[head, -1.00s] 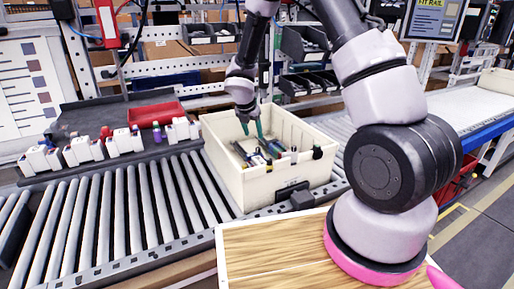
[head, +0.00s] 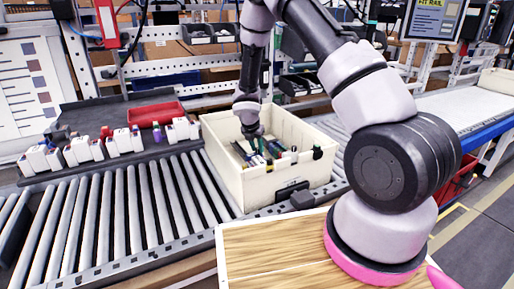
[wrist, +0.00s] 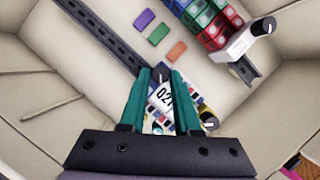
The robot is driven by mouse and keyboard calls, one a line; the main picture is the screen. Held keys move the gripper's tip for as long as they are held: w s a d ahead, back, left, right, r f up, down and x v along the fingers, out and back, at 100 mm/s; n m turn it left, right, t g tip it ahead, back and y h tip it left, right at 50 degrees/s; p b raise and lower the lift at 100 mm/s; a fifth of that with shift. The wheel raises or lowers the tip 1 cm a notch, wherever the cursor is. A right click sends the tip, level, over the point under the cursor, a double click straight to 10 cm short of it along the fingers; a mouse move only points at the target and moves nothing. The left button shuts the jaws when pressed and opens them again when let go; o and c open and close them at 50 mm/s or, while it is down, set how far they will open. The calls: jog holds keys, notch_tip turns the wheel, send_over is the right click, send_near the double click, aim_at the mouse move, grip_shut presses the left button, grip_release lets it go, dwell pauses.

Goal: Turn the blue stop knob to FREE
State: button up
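My gripper (wrist: 160,76) points down into the cream bin (head: 225,172), its two teal fingers apart. Between and below the fingers is a white device marked "021" (wrist: 163,97), with small blue and red parts, partly hidden by the fingers. A dark round knob (wrist: 158,73) shows at its far end, between the fingertips; I cannot tell whether they touch it. Another dark knob (wrist: 209,121) is at its near right corner. A third dark-topped knob (wrist: 268,25) sits on a white block at the upper right. I cannot tell which knob is the blue stop knob.
Red, green and blue modules (wrist: 208,20) stand on a rail at the bin's upper right. A dark slotted rail (wrist: 105,38) crosses the upper left. Purple, green and orange pieces (wrist: 159,34) lie between. The bin walls surround my gripper.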

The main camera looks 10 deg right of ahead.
grip_shut()
jog(key=shift+m, duration=0.4)
jog(key=m, duration=0.2)
jog(key=m+g+h, duration=0.1)
jog(key=shift+w+a+m, duration=0.15)
jog(key=shift+w+m, duration=0.05)
jog(key=shift+m, duration=0.2)
jog(key=m, duration=0.1)
jog(key=m+g, duration=0.1)
jog(key=m, duration=0.1)
jog(key=shift+w+m+g+h, duration=0.15)
jog(key=shift+m+g+h, duration=0.15)
jog(key=m, duration=0.1)
jog(key=m+g, duration=0.1)
jog(key=m, duration=0.1)
jog(key=m+g, duration=0.1)
jog(key=m, duration=0.1)
jog(key=shift+w, duration=0.25)
jog(key=shift+w+m+g, duration=0.15)
jog(key=shift+m+g, duration=0.75)
jog(key=shift+m, duration=1.5)
